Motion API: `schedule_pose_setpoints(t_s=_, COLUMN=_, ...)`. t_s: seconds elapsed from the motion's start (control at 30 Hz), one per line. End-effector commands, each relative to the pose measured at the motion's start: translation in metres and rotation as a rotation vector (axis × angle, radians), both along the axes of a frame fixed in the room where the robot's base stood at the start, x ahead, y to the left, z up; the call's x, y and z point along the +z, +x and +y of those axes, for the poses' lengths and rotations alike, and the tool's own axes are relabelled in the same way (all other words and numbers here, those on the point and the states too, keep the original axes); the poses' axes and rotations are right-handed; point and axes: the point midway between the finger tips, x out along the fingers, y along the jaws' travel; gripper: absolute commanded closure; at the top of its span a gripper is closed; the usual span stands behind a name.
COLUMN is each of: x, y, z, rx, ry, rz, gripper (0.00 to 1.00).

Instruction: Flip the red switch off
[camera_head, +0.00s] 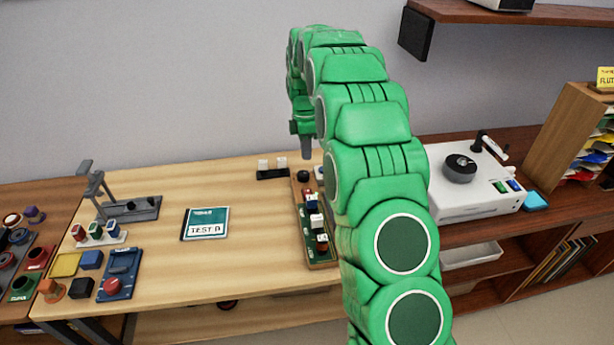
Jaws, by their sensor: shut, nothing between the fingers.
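My green arm reaches up and away through the middle of the camera_head view. My gripper (306,147) points down, shut and empty, in the air above the far end of a narrow board (330,262) on the wooden table. The board carries small red, white and dark parts; a red part (321,242) shows near its front end, and another red part (309,196) is near its far end. My arm hides the board's right side. A white-based row of coloured pieces at the left includes a red piece (78,232). I cannot tell which red part is the switch.
A black block with white tops (272,173) stands behind the board. A grey stand (130,208) and a blue device (120,274) are further left. The table's front middle is clear.

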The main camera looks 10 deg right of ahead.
Motion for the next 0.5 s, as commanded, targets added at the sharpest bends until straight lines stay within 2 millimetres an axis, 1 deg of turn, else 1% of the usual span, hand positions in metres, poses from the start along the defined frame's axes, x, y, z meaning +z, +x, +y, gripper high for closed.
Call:
schedule_pose_setpoints(t_s=0.17, x=-0.019, y=-0.004, z=0.0, rx=0.0, ry=0.0, rz=0.005, gripper=1.0)
schedule_pose_setpoints(t_s=0.5, x=-0.075, y=-0.012, z=0.0, rx=-0.001, ry=0.0, rz=0.003, gripper=1.0)
